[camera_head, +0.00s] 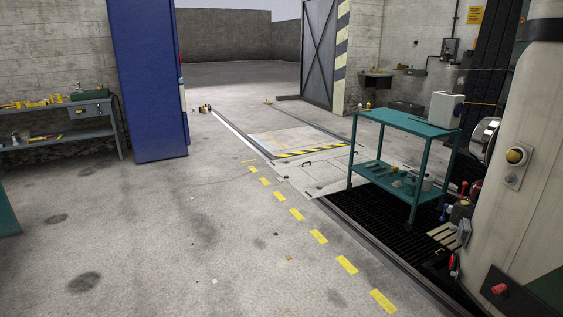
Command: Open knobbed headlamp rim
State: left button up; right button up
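A round chrome headlamp (485,140) sticks out from the front of the cream tram body (525,120) at the right, seen nearly edge-on. Its rim looks seated against the lamp; I cannot make out a knob at this size. A small amber lamp (515,156) on a pale plate sits on the body to the right of and below the headlamp. Neither of my grippers is in view.
A teal trolley (408,122) with a white canister (444,110) stands left of the tram, over the dark pit grating (375,225). A blue cabinet (146,80) and a workbench (92,130) are at left. The concrete floor (165,230) in the middle is largely clear.

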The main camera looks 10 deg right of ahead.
aim_at(480, 138)
jog(key=i+z, duration=0.15)
jog(key=i, duration=0.35)
jog(key=i+j+z, duration=0.15)
jog(key=i, duration=0.35)
jog(key=i+j+z, duration=0.15)
jog(key=i, duration=0.3)
jog(key=i+j+z, duration=0.15)
jog(key=i, duration=0.35)
jog(key=i+j+z, duration=0.2)
jog(key=z, duration=0.2)
jog(key=i+j+z, duration=0.55)
jog(key=z, duration=0.25)
jog(key=i+j+z, duration=0.1)
jog(key=j+z, duration=0.3)
jog(key=i+j+z, duration=0.1)
jog(key=j+z, duration=0.65)
jog(key=j, duration=0.6)
jog(key=i+j, duration=0.15)
jog(key=i, duration=0.65)
jog(key=i+j, duration=0.1)
jog(key=i, duration=0.65)
jog(key=l+z, duration=0.05)
